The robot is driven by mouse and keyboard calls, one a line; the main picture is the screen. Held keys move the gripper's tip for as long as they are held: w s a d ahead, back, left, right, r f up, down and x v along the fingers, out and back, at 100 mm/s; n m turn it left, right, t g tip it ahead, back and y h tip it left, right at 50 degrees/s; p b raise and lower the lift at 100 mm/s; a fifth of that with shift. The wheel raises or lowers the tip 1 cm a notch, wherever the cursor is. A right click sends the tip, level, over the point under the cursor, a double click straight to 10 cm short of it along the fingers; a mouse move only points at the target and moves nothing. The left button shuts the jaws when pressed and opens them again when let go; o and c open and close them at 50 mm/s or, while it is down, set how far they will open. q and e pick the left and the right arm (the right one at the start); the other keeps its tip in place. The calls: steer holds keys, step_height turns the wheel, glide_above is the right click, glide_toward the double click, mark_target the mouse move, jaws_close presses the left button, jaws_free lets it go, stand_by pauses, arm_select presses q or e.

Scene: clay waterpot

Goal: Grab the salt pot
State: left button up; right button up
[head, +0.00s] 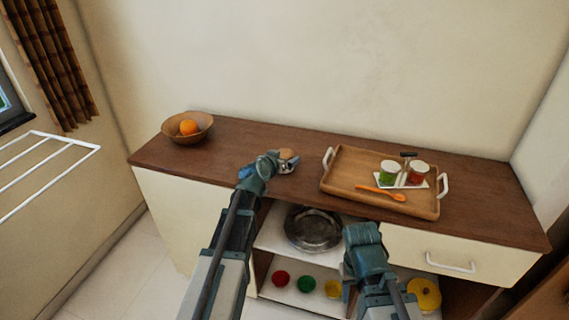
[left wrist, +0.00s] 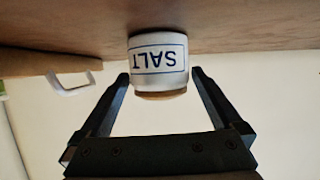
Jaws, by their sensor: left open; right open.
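The salt pot (head: 287,162), a small white pot with a light wooden lid, stands on the brown sideboard left of the tray. In the left wrist view the pot (left wrist: 158,62) appears upside down, with "SALT" in a blue frame on its side. My left gripper (head: 278,166) is at the pot and open. In the left wrist view its two fingers (left wrist: 160,78) are spread either side of the pot, with gaps showing. My right gripper (head: 352,270) is low in front of the sideboard, empty and open; its fingers are mostly hidden by my arm.
A wooden tray (head: 340,187) with white handles holds a green jar (head: 389,174), a red jar (head: 417,173) and an orange spoon (head: 381,192). A wooden bowl (head: 187,137) with an orange stands far left. A metal pot (head: 312,231) sits on the open shelf below.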

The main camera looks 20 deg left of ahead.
arm_select(q)
steer(key=shift+w+f, duration=0.3)
steer(key=shift+w, duration=0.25)
steer(key=shift+s, duration=0.1)
steer(key=shift+c, duration=0.6)
steer(key=c, duration=1.3)
arm_select(e)
steer(key=shift+f, duration=0.2)
arm_select(q)
steer(key=shift+r, duration=0.15)
